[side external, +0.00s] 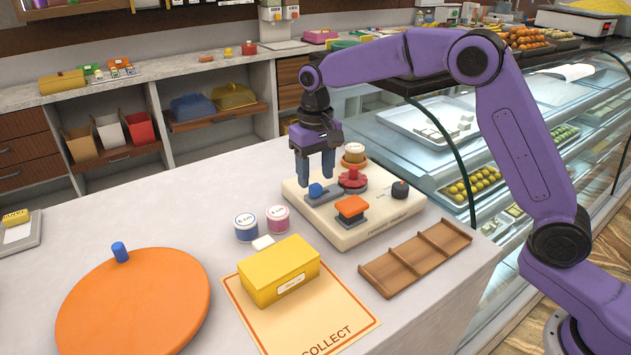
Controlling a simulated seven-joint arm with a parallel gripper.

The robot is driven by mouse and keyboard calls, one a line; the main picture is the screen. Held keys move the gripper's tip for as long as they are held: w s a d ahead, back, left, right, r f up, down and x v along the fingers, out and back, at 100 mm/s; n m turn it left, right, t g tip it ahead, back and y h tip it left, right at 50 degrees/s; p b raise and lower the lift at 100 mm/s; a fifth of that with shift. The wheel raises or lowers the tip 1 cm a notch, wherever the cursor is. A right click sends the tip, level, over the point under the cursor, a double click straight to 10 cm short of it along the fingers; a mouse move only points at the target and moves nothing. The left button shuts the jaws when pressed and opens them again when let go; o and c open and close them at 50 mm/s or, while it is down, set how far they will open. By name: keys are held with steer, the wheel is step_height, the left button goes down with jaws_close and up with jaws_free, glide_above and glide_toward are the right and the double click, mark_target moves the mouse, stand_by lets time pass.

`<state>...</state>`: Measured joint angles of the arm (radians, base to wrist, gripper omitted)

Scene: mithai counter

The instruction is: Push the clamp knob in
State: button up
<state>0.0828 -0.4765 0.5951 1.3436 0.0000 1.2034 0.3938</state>
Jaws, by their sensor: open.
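A cream panel (375,232) stands on the counter and carries several controls. They are a blue ball knob (316,189), a red lobed knob (352,179), an orange block-shaped control (352,206), a black knob (400,189) and a round tan-topped piece (355,153) at the back. I cannot tell from the picture which one is the clamp knob. My gripper (315,176) points down, open and empty, with its fingertips just above and around the blue ball knob. I cannot tell whether they touch it. The red knob is just right of the fingers.
A brown divided tray (415,258) lies in front of the panel. Two small tubs, blue (246,228) and pink (278,218), stand left of it. A yellow box (279,272) sits on a collect mat (345,318). An orange disc (135,305) is front left.

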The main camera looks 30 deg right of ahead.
mark_target(327, 191)
steer(key=shift+f, duration=1.45)
jaws_close()
steer(key=shift+d, duration=1.6)
jaws_free()
steer(key=shift+d, duration=0.1)
steer(key=shift+r, duration=0.1)
